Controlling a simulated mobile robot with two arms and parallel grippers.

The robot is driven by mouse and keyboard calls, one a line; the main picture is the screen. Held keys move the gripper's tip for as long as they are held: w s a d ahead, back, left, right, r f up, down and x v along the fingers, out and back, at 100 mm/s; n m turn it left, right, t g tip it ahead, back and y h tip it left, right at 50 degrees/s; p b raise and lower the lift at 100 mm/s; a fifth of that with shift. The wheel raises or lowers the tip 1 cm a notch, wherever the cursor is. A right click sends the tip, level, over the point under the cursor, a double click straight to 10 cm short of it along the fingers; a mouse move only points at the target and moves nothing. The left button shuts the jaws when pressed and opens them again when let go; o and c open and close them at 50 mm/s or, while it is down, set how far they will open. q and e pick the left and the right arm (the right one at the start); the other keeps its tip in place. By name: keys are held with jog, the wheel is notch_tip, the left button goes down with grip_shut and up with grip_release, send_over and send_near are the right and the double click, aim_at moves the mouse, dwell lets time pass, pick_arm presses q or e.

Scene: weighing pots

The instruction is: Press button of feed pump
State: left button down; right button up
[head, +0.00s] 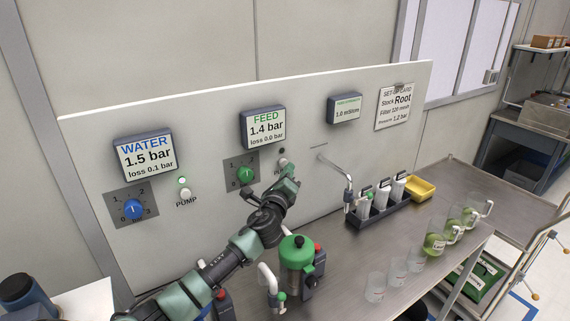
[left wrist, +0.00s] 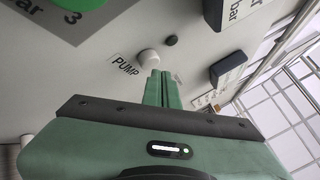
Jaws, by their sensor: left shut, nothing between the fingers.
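The feed pump button (head: 283,162) is a white round knob on the pale panel, under the FEED display (head: 264,127) that reads 1.4 bar. A small dark lamp (head: 281,151) sits just above it. In the left wrist view the button (left wrist: 148,57) is beside the PUMP label (left wrist: 126,64), with the unlit lamp (left wrist: 171,40) near it. My left gripper (head: 290,172) is shut and empty, its fingertips (left wrist: 161,74) close to the button. I cannot tell whether they touch it. My right gripper is not in view.
The green feed dial (head: 245,174) is left of the button. The WATER display (head: 146,155), blue dial (head: 133,209) and water pump button (head: 185,193) with a lit green lamp are further left. A green-lidded canister (head: 296,255), a rack (head: 378,207) and several cups stand on the bench.

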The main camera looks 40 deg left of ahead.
pick_arm(q)
jog(key=shift+s+d+p, duration=0.15)
jog(key=shift+s+d, duration=0.15)
jog(key=shift+d, duration=0.45)
jog(key=shift+s+d+p, duration=0.2)
jog(key=shift+s+d, duration=0.1)
jog(key=shift+d, duration=0.5)
jog(key=shift+s+d+p, duration=0.15)
jog(key=shift+s+d, duration=0.15)
jog(key=shift+d, duration=0.45)
